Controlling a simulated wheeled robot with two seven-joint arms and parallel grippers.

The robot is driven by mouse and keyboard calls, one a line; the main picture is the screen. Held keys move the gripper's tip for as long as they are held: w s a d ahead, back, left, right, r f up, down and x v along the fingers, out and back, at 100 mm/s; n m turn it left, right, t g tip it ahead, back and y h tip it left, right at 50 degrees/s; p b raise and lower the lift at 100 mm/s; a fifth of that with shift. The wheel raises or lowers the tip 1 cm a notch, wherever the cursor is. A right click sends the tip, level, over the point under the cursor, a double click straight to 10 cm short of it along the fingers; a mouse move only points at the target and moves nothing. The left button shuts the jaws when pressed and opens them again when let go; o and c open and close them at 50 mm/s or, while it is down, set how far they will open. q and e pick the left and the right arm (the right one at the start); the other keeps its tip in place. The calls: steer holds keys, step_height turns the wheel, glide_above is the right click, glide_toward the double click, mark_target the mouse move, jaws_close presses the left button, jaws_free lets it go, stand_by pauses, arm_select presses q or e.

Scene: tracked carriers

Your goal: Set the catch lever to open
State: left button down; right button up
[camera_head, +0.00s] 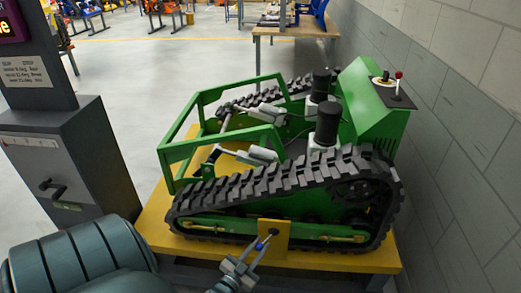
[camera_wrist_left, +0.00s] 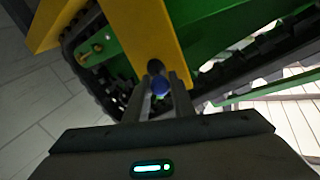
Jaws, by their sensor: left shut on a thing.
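The catch lever (camera_head: 267,239), a short rod with a blue knob, sticks out from a yellow plate (camera_head: 281,243) on the near side of the green tracked carrier (camera_head: 372,115). My left gripper (camera_head: 253,254) reaches it from below and is shut on the lever near the knob. In the left wrist view the blue knob (camera_wrist_left: 160,85) shows between the two fingers (camera_wrist_left: 161,95), in front of the yellow plate (camera_wrist_left: 163,35). Markings for the lever's positions cannot be made out. My right gripper is not in view.
The carrier stands on a yellow platform (camera_head: 150,222), close to a grey block wall (camera_head: 455,120) on the right. A dark cabinet (camera_head: 75,165) with a handle stands at the left. A red-knobbed lever (camera_head: 398,82) tops the carrier. A workbench (camera_head: 292,31) is behind.

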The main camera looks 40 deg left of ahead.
arm_select(q)
steer(key=shift+a+r, duration=0.15)
steer(key=shift+a, duration=0.25)
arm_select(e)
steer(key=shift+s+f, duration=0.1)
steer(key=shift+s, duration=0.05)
arm_select(q)
steer(key=c, duration=1.7)
jaws_free()
steer(key=shift+o, duration=0.7)
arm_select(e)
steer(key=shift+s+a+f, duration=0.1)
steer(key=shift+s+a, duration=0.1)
arm_select(q)
steer(key=shift+d, duration=0.1)
steer(key=shift+s, duration=0.1)
